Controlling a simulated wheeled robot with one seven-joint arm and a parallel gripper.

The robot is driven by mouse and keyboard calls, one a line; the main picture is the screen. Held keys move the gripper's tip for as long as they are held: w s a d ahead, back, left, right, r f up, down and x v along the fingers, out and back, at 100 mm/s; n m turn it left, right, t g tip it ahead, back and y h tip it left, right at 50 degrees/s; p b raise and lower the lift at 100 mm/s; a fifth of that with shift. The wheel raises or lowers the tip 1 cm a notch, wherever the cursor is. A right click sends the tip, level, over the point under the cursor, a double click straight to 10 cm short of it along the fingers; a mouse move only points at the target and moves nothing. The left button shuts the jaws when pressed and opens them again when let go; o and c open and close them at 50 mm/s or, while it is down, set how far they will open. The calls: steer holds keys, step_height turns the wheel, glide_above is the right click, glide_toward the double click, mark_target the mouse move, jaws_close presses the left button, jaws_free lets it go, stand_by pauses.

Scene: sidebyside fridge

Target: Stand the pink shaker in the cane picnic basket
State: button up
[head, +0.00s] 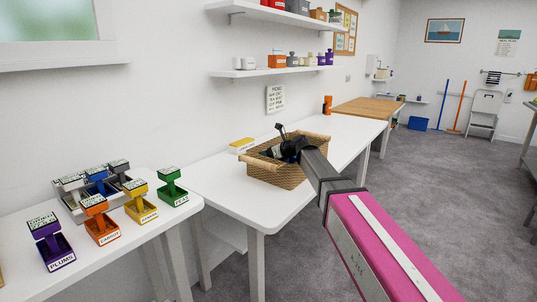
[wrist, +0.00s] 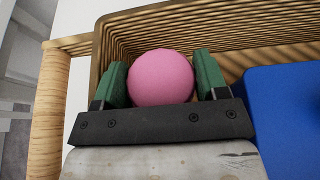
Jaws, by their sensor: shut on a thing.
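The cane picnic basket (head: 273,174) stands on the white table in the head view. In the wrist view its woven wall (wrist: 230,32) spans the top. My gripper (wrist: 160,82) has its two green fingers shut on the pink shaker (wrist: 160,76), one on each side of its round pink end. The shaker appears within the basket's rim; whether its base touches the basket floor is hidden. In the head view my dark gripper (head: 291,147) is over the basket and hides the shaker.
A blue object (wrist: 290,105) lies close to the right of my gripper in the wrist view. A yellow-and-white box (head: 242,145) sits behind the basket, and an orange item (head: 327,104) stands farther along. The table (head: 225,183) is clear at the front left.

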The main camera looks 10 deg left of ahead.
steer(key=shift+f, duration=0.1)
steer(key=o, duration=0.9)
steer(key=v, duration=1.2)
steer(key=shift+r, duration=0.2)
